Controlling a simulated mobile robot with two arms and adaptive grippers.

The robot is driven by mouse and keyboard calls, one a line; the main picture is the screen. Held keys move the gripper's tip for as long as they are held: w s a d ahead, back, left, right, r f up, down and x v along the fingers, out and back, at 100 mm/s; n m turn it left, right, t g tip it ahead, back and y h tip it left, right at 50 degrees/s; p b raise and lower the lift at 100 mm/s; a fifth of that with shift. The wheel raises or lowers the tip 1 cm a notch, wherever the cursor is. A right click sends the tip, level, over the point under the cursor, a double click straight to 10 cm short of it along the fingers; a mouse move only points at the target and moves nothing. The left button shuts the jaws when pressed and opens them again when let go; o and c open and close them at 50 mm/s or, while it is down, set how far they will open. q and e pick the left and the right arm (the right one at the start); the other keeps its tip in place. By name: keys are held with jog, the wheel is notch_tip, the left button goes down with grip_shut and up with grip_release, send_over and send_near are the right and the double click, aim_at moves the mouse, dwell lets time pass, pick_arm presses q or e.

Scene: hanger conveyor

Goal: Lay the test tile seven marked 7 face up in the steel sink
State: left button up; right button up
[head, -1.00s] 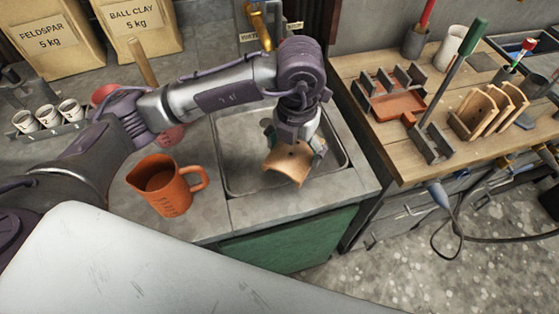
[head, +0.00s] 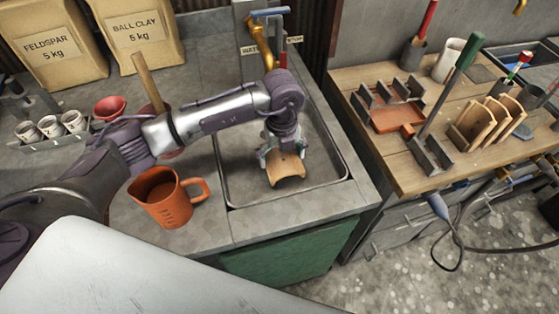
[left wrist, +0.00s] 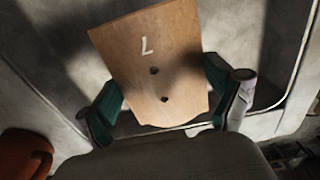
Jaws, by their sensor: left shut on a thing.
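The test tile (head: 287,170) is a tan curved piece, held over or in the steel sink (head: 329,183). In the left wrist view the tile (left wrist: 150,95) shows a white 7, upside down in the picture, and two dark holes. My left gripper (head: 282,152) is shut on the tile, with a green-padded finger at each side. I cannot tell whether the tile touches the sink floor. My right gripper is not in view.
An orange jug (head: 166,198) stands on the counter left of the sink. A brass tap (head: 262,48) rises behind it.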

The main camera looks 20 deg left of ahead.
aim_at(280, 165)
pick_arm(q)
jog(key=shift+w+a+f, duration=0.35)
jog(key=shift+a+f, duration=0.05)
jog(key=shift+f, duration=0.05)
notch_tip(280, 165, down, 3)
jog(key=shift+f+p, duration=0.15)
jog(key=shift+p, duration=0.35)
jog(key=shift+f, duration=0.25)
jog(key=shift+f, duration=0.2)
jog(key=o, duration=1.1)
jog(key=shift+o, duration=0.2)
jog(key=shift+r, duration=0.1)
